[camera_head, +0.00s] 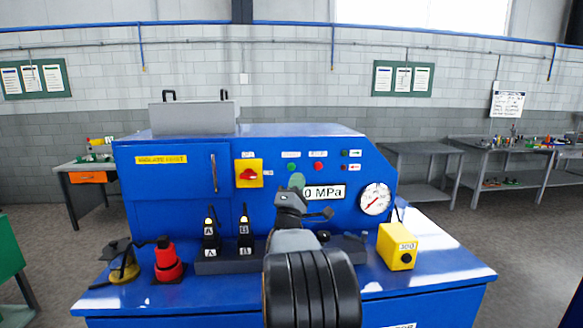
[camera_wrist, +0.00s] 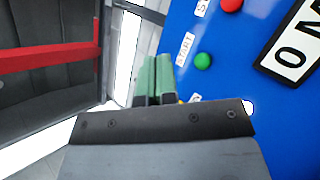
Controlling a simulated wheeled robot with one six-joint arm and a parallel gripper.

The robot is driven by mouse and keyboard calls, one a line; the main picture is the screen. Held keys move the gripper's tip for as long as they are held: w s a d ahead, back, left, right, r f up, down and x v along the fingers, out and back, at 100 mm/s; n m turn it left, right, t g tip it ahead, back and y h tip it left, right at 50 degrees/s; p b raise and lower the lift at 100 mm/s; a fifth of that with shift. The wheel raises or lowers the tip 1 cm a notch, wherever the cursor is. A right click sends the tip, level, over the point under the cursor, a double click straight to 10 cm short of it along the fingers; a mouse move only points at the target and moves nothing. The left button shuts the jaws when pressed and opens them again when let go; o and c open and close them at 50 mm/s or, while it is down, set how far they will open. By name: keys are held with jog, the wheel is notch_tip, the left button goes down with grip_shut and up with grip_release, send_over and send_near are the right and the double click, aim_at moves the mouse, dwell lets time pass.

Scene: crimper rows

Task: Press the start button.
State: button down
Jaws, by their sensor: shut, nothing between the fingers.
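The green start button (camera_head: 291,167) is on the blue machine's front panel, under a small white label. In the wrist view the green button (camera_wrist: 203,61) sits beside a label reading START (camera_wrist: 184,48). My gripper (camera_head: 297,181) is in front of the panel, its green fingertips just below the button in the head view. In the wrist view the closed fingers (camera_wrist: 156,76) are left of the button, with blue panel showing between. They hold nothing. The button is not covered; the exact distance from fingertips to panel cannot be told.
A red button (camera_head: 319,167) is right of the green one. A yellow switch with a red knob (camera_head: 249,173) is to the left. Black tools (camera_head: 245,231) and a yellow box (camera_head: 397,247) stand on the ledge.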

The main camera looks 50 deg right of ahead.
aim_at(291, 167)
jog(key=w+d+p, duration=0.2)
jog(key=w+d, duration=0.3)
jog(key=shift+w, duration=0.4)
jog(key=shift+w+f, duration=0.1)
dwell(2.0)
jog(key=shift+w+d, duration=0.25)
jog(key=shift+w+d, duration=0.3)
jog(key=shift+w, duration=0.05)
dwell(1.0)
jog(key=shift+b, duration=0.35)
jog(key=shift+s+a+b, duration=0.6)
jog(key=shift+s+b, duration=0.1)
jog(key=shift+b, duration=0.1)
